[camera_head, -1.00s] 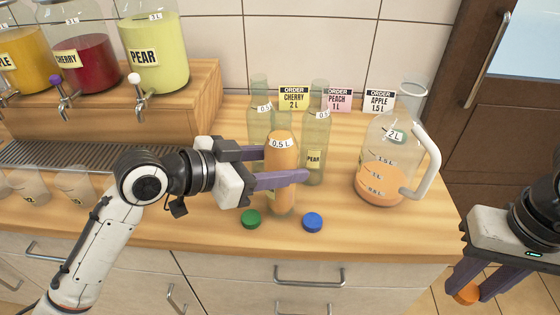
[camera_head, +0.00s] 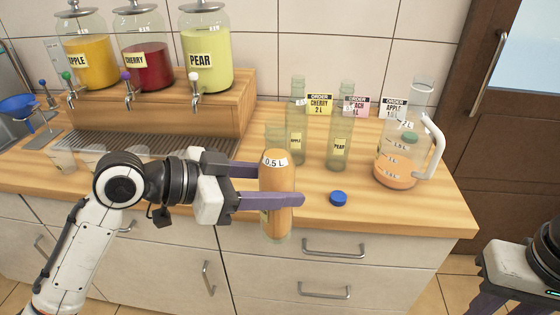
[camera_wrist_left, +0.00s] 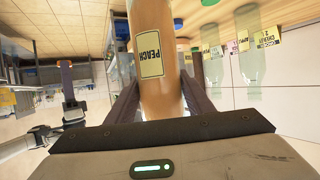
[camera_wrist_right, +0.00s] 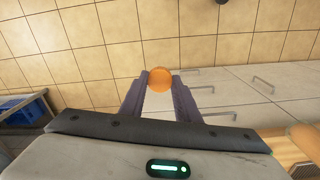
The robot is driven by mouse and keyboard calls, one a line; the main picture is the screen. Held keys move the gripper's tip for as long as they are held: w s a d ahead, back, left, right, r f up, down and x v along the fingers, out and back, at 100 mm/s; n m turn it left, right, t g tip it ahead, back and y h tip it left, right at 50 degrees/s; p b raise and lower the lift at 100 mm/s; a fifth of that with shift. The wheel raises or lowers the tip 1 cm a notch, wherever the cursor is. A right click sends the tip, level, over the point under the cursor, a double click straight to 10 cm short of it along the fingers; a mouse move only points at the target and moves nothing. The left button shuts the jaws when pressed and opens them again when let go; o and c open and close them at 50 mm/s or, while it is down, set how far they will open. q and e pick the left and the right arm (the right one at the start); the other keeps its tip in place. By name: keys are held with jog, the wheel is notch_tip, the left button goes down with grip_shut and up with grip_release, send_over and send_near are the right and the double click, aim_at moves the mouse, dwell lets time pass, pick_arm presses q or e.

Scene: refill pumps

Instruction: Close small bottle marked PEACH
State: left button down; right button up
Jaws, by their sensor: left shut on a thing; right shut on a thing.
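The small PEACH bottle (camera_head: 277,205), filled with orange liquid and marked 0.5 L, is held upright by my left gripper (camera_head: 281,186). Its lower end overlaps the counter's front edge in the head view, so it appears held clear of the worktop. The left wrist view shows the PEACH label (camera_wrist_left: 149,54) between the fingers. My right gripper (camera_wrist_right: 159,82) is shut on an orange cap (camera_wrist_right: 159,79) in the right wrist view. In the head view its fingertips and the cap are cut off at the bottom right. The bottle's mouth is hard to make out.
A blue cap (camera_head: 338,198) lies on the counter (camera_head: 400,215). Empty APPLE (camera_head: 296,140) and PEAR (camera_head: 339,150) bottles stand behind, with a jug (camera_head: 397,175) of orange liquid to the right. Dispensers (camera_head: 205,60) stand on a wooden block at the left. Drawer handles (camera_head: 333,248) line the front.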

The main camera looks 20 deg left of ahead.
aim_at(264, 220)
pick_arm(q)
jog(key=shift+m+g+h, duration=0.6)
jog(key=shift+m, duration=0.1)
jog(key=s+a+f, duration=0.4)
jog(key=s, duration=0.1)
jog(key=shift+s+a+f, duration=0.15)
jog(key=shift+a+f, duration=0.15)
jog(key=shift+a, duration=0.1)
jog(key=shift+s+a+f, duration=0.15)
jog(key=shift+s+a, duration=0.15)
jog(key=shift+s, duration=0.05)
